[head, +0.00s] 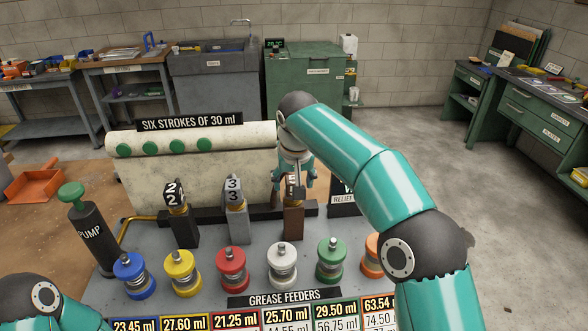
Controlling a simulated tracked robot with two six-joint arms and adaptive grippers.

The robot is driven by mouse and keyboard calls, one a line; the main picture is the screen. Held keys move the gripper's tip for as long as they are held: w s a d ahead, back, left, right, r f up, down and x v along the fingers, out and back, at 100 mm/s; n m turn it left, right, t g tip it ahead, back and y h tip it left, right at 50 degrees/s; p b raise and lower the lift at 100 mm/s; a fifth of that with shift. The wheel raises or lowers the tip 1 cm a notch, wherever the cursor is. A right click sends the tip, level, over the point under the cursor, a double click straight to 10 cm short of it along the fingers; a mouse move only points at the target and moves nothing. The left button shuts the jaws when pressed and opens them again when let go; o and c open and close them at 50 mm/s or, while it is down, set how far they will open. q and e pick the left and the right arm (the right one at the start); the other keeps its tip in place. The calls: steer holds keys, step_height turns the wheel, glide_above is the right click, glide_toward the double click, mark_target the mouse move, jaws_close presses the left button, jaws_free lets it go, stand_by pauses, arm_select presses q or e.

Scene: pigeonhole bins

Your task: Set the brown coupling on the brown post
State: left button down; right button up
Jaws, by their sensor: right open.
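The brown post (293,222) stands at the right end of the row of three posts on the grey bench. A dark numbered block (294,191) sits at its top, partly covered by my right gripper. My right gripper (293,184) points down at the top of the brown post, with its teal fingers open on either side of the block. I cannot make out the brown coupling as a separate thing; the gripper and arm hide much of this spot. Of my left arm only a part shows at the lower left, and its gripper is out of view.
A black post (186,230) and a grey post (239,226) with numbered blocks stand to the left. The pump (92,238) is at far left. Several coloured grease feeders, including a red one (232,271), line the front.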

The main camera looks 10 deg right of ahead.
steer(key=v, duration=1.1)
steer(key=shift+r, duration=0.25)
steer(key=s+d+r+b, duration=0.1)
steer(key=s+d+b, duration=0.3)
steer(key=s+d, duration=0.4)
steer(key=s+d+r+b, duration=0.1)
steer(key=s+d+b, duration=0.4)
steer(key=s+d, duration=0.4)
steer(key=d, duration=0.5)
steer(key=shift+s+d, duration=0.15)
steer(key=shift+d, duration=0.2)
